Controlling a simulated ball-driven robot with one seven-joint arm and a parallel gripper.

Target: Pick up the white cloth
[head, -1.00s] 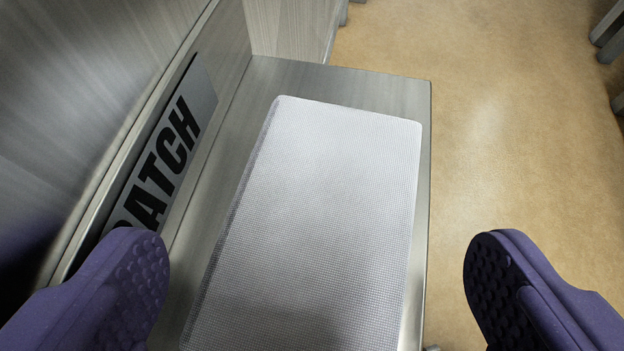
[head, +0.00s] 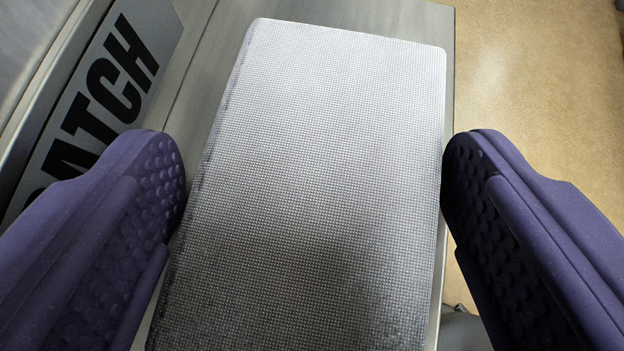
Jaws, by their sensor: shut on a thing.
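The white cloth (head: 335,110) is a pale, finely woven rectangular block, darker toward the near end. It lies flat on a grey metal ledge (head: 395,18). My gripper (head: 312,180) has its two purple, studded fingers on either side of the cloth, spread wide by its width. The right finger meets the right edge and the left finger lies along the left side. The gripper is shut on the cloth. The cloth's near end runs out of the bottom of the view.
A metal wall panel with a sign (head: 105,80) reading "ATCH", partly hidden by the left finger, stands along the left.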

